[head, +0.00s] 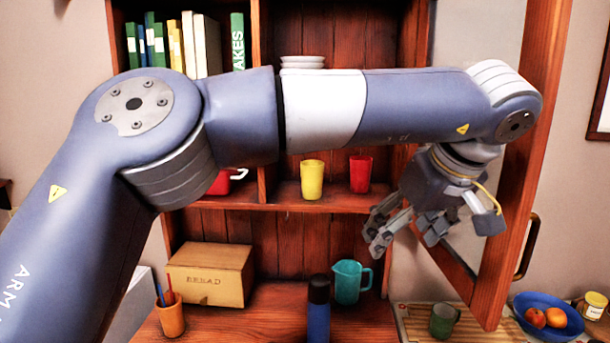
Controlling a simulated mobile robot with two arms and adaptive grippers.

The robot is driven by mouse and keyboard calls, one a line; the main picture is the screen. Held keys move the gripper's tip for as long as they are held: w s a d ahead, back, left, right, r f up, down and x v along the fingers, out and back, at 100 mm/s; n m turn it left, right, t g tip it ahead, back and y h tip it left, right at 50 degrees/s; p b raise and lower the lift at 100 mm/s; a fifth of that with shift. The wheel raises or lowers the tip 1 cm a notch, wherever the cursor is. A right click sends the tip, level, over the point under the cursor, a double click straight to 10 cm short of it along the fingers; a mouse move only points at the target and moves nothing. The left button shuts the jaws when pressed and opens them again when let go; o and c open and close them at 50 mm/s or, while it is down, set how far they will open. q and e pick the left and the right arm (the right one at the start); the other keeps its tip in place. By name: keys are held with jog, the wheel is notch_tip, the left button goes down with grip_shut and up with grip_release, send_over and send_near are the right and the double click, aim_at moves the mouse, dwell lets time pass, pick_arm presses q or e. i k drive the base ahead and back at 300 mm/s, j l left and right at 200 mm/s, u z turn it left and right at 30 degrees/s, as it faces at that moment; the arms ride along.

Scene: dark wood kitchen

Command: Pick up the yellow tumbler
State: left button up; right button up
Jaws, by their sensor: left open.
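The yellow tumbler (312,180) stands upright on the middle shelf of the wooden cupboard, just below my arm in the picture. A red tumbler (360,174) stands to its right on the same shelf. My left arm comes in from the left and crosses in front of the cupboard. My left gripper (376,232) hangs at its end, right of and lower than the yellow tumbler in the picture. Its fingers are spread and empty, pointing left and down. My right gripper is not in view.
The cupboard door (520,170) stands open at the right, close by my left gripper. A red mug (220,184) is on the shelf at left. Below are a bread box (212,275), a teal jug (350,281), a dark bottle (318,310) and a blue fruit bowl (549,301).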

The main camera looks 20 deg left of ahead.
aim_at(311, 170)
jog(key=i+j, duration=1.1)
